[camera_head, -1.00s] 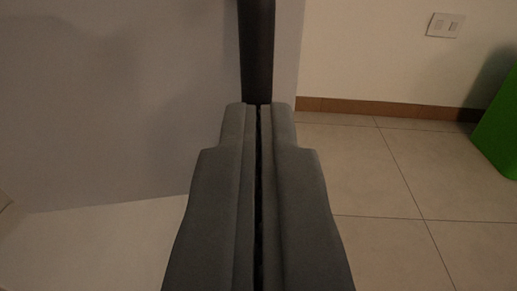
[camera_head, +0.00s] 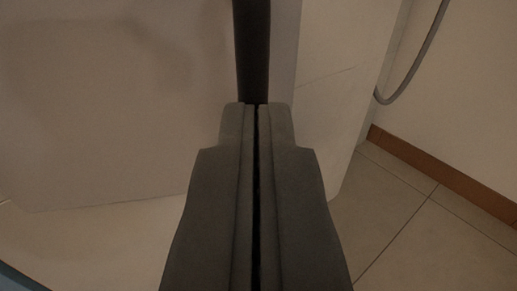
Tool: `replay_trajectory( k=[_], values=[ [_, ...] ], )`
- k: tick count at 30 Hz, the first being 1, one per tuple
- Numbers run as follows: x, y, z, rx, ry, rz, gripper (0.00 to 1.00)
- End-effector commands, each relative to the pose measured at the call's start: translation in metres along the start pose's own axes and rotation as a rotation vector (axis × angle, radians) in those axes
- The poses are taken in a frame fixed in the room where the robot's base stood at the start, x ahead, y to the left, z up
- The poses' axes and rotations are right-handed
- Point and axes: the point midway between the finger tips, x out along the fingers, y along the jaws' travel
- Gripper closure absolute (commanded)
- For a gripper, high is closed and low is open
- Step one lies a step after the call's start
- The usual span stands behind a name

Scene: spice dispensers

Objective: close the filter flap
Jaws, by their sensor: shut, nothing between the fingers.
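My gripper (camera_head: 256,106) is in the middle of the view with its two grey fingers together and nothing between them. A large pale flat panel (camera_head: 110,100) fills the left side and looks like the flap, though I cannot be sure. A dark upright strip (camera_head: 252,50) runs up from just beyond my fingertips, near the panel's right edge. The fingertips overlap the strip's lower end in the picture. I cannot tell whether they touch it. A narrow pale band of the panel shows right of the strip. The filter itself is not identifiable.
A white upright surface (camera_head: 335,90) stands behind the panel on the right. A grey hose (camera_head: 415,65) hangs beside it. Tiled floor (camera_head: 390,235) is open at the lower right, bounded by a brown skirting (camera_head: 445,175) and a pale wall.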

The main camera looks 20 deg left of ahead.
Motion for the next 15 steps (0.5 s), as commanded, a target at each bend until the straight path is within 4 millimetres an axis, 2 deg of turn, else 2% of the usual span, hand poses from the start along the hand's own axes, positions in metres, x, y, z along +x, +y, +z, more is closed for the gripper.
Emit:
replay_trajectory(
  k=[6,15],
  values=[
    [0.035,0.006,0.001,-0.005,0.002,-0.186,1.0],
    [0.067,0.003,-0.001,-0.005,0.001,-0.343,1.0]
  ],
)
